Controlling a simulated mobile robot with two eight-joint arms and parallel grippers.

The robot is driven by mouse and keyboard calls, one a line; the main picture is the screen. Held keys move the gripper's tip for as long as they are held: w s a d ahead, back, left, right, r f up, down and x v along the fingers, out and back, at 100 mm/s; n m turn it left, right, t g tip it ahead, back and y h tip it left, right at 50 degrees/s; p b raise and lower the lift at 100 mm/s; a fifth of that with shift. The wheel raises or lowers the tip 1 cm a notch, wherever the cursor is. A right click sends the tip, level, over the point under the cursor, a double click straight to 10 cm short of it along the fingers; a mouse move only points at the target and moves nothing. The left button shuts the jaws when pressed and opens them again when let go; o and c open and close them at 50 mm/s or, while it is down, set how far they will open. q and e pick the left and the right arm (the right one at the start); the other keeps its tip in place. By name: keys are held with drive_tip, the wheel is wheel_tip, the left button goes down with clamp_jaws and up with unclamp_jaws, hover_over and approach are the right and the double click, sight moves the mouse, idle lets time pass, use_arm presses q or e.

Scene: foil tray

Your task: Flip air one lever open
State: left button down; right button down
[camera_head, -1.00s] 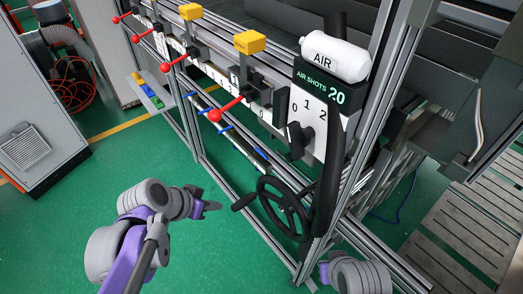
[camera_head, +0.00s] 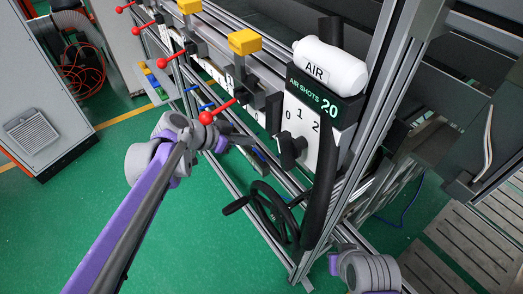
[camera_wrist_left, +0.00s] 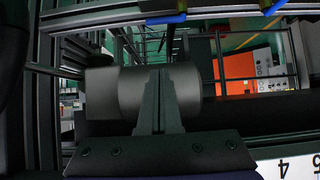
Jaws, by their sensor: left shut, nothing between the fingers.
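Several levers with red ball knobs stick out along the frame's front rail. The nearest red knob (camera_head: 205,118) is just above my left gripper (camera_head: 243,139), and the others, such as one red knob (camera_head: 167,68), run away to the upper left. Blue handles sit lower on the frame; one blue handle (camera_wrist_left: 165,18) shows at the top of the left wrist view. I cannot tell which lever is air one. My left gripper is shut and empty; its fingers stand in front of a dark grey cylinder (camera_wrist_left: 170,92). Whether it touches a lever is unclear.
A white AIR bottle (camera_head: 330,65) tops the AIR SHOTS panel (camera_head: 318,118) with its black knob (camera_head: 291,149). A black handwheel (camera_head: 270,213) is below. Yellow blocks (camera_head: 245,41) sit on the rail. Green floor is open at the lower left.

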sight(261, 156)
use_arm(q)
drive_tip(key=w+d+f, duration=0.1)
drive_tip(key=f, duration=0.1)
drive_tip(key=w+d+f, duration=0.1)
drive_tip(key=d+f, duration=0.1)
drive_tip(key=f, duration=0.1)
drive_tip(key=w+d+f+b, duration=0.1)
drive_tip(key=f, duration=0.1)
drive_tip(key=shift+w+d+f, duration=0.2)
drive_tip(key=shift+d+f, duration=0.1)
drive_tip(key=shift+f, duration=0.05)
drive_tip(key=shift+s+a+f, duration=0.3)
drive_tip(key=shift+a, duration=0.1)
use_arm(e)
drive_tip(key=shift+f, duration=0.5)
use_arm(q)
drive_tip(key=shift+d, duration=0.1)
drive_tip(key=shift+a+m, duration=0.3)
drive_tip(key=shift+d+g, duration=0.15)
drive_tip(key=shift+g, duration=0.15)
use_arm(e)
drive_tip(key=shift+s+a+r, duration=0.1)
drive_tip(key=shift+s+a, duration=0.05)
drive_tip(key=shift+a, duration=0.4)
